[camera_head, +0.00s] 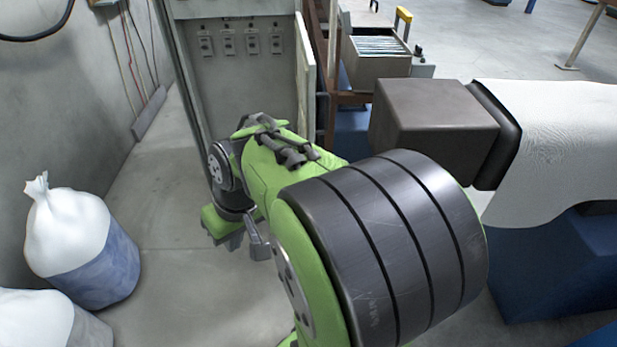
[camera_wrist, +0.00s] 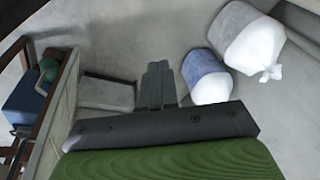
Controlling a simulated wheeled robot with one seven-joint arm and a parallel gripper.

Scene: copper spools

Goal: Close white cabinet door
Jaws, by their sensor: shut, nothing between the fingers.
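The white cabinet (camera_head: 240,75) stands at the upper middle of the head view, with its grey inside and a row of sockets showing. Its door (camera_head: 305,75) stands open at the right side, seen nearly edge-on. In the wrist view a pale upright panel at the left, which looks like the door (camera_wrist: 58,115), is left of my fingers. My gripper (camera_wrist: 158,72) is shut and empty, its fingers pointing up the picture. In the head view my arm hides the cabinet's lower part, and the fingertips are hard to make out. I see no contact with the door.
White-topped blue bags (camera_head: 85,240) stand by the left wall. A brown rack and an open box of papers (camera_head: 378,55) are right of the door. A blue machine with a white-covered roll (camera_head: 555,140) fills the right. Floor between bags and cabinet is clear.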

